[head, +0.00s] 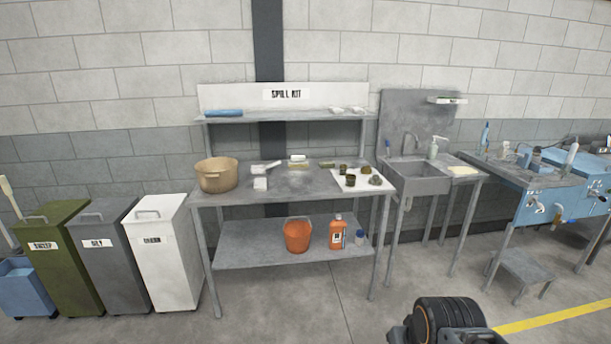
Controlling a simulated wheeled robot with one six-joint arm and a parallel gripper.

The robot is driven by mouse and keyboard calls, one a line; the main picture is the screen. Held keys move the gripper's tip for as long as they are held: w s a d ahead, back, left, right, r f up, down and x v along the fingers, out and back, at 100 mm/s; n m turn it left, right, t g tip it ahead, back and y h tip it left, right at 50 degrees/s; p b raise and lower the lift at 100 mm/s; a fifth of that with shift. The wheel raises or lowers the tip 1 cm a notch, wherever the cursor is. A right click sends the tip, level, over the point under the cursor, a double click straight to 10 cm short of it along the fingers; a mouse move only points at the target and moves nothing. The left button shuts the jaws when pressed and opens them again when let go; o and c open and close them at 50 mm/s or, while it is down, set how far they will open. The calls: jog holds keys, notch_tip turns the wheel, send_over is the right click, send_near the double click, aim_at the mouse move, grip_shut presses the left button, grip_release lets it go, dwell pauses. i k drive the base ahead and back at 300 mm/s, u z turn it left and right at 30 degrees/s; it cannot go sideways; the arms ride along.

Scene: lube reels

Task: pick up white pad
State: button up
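Several small white things lie on the grey steel bench (235,197), and I cannot tell for sure which is the white pad. A small white block (260,184) sits left of the middle, near the front. A white piece (266,167) lies just behind it, and another pale piece (297,159) is at the back. Two white pieces, one at the left (336,110) and one at the right (357,110), lie on the upper shelf. My gripper is not in view; only a dark part of my arm shows at the bottom right.
A tan pot (216,175) stands at the bench's left end. A white sheet (378,187) with several dark green items lies at its right. An orange bucket (298,235) and orange bottle (338,232) are below. Bins stand left, a sink (418,178) right. The floor in front is clear.

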aim_at(261, 185)
jog(key=i, duration=3.25)
jog(key=u, duration=4)
